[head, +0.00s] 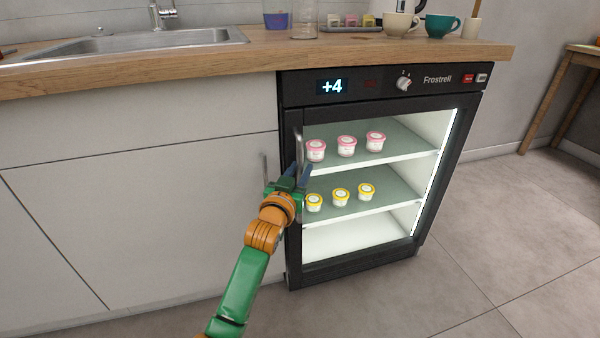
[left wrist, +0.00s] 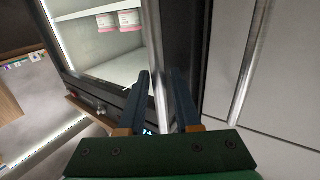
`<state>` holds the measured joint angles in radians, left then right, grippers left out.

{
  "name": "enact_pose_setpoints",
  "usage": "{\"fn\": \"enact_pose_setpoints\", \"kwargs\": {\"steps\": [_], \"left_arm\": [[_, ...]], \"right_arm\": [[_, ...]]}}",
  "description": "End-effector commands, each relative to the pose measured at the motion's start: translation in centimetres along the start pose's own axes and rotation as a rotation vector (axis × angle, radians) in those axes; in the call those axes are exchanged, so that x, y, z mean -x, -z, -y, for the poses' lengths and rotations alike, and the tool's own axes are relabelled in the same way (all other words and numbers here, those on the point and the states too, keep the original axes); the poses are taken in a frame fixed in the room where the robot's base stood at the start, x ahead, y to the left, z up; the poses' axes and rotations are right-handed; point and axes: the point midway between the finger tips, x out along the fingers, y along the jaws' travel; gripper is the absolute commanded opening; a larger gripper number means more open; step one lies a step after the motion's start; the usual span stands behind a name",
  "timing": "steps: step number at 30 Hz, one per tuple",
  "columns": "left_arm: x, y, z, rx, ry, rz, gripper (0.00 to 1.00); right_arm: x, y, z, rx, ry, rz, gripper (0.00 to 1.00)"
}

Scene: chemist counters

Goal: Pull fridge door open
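The fridge (head: 385,85) is black, stands under the counter and has a lit interior behind a glass door (head: 350,270) with a black frame. The door looks shut. Its upright metal handle (head: 299,146) is on the door's left side. My left gripper (head: 300,172) is at the handle and hides its middle part. In the left wrist view the handle (left wrist: 157,45) runs between the two blue fingers of my left gripper (left wrist: 160,75). The fingers are spread wider than the bar, with gaps beside it. My right gripper is not in view.
A white cabinet (head: 130,190) with its own metal handle (head: 264,168) is just left of the fridge; that handle shows in the left wrist view (left wrist: 250,65). Pink- and yellow-lidded tubs (head: 346,147) stand on the shelves. The floor (head: 460,270) in front is clear.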

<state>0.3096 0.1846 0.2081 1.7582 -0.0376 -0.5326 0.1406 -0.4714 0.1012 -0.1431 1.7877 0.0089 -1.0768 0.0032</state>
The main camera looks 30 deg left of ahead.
Motion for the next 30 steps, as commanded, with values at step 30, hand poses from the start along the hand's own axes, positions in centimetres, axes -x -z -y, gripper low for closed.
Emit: {"fn": "enact_pose_setpoints", "kwargs": {"steps": [30], "left_arm": [[0.04, -0.05, -0.01, 0.000, 0.000, 0.001, 0.00]], "right_arm": [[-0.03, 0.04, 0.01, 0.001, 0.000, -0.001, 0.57]]}}
